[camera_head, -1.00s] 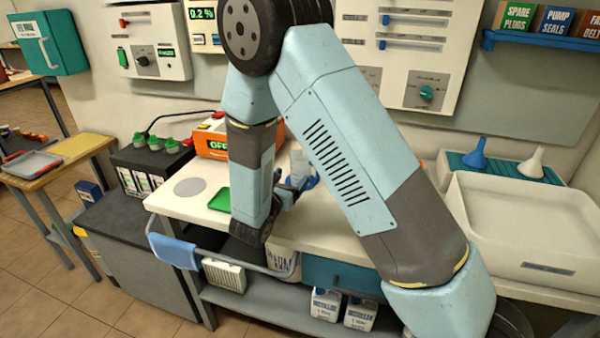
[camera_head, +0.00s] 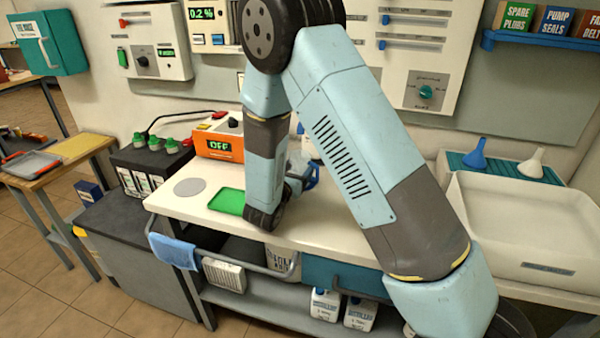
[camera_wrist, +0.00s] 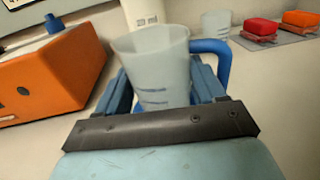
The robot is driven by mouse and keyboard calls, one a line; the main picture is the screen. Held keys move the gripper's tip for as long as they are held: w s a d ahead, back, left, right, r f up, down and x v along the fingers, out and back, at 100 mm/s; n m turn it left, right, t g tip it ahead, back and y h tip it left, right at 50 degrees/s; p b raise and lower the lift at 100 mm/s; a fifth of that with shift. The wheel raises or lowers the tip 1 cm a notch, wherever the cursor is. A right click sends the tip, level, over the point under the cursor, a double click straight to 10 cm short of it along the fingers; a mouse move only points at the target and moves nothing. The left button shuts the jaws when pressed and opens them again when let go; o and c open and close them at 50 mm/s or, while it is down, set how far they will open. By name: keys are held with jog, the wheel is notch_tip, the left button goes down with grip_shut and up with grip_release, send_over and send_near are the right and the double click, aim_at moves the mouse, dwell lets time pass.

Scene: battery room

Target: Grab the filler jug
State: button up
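The filler jug is a translucent, tapered cup with blue level marks and a blue handle. In the wrist view the jug (camera_wrist: 155,70) stands upright between my two fingers, its handle (camera_wrist: 222,55) to the right. Its lower end is hidden behind my gripper's dark palm. My gripper (camera_wrist: 162,98) has its fingers spread, one on each side of the jug; I cannot see clear contact. In the head view my arm covers most of the jug, and its blue handle (camera_head: 312,177) shows just right of my wrist on the white bench top.
An orange charger (camera_head: 218,140) reading OFF stands left of my arm, with a green tray (camera_head: 228,201) in front of it. A white bottle (camera_wrist: 143,12) stands behind the jug. Red and orange blocks (camera_wrist: 262,28) lie at the back right. A white basin (camera_head: 525,235) is further right.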

aim_at(295, 163)
jog(key=c, duration=0.6)
jog(key=shift+r, duration=0.2)
jog(key=shift+r, duration=1.5)
jog(key=shift+v, duration=8.95)
jog(key=shift+s, duration=0.15)
jog(key=shift+d, duration=0.1)
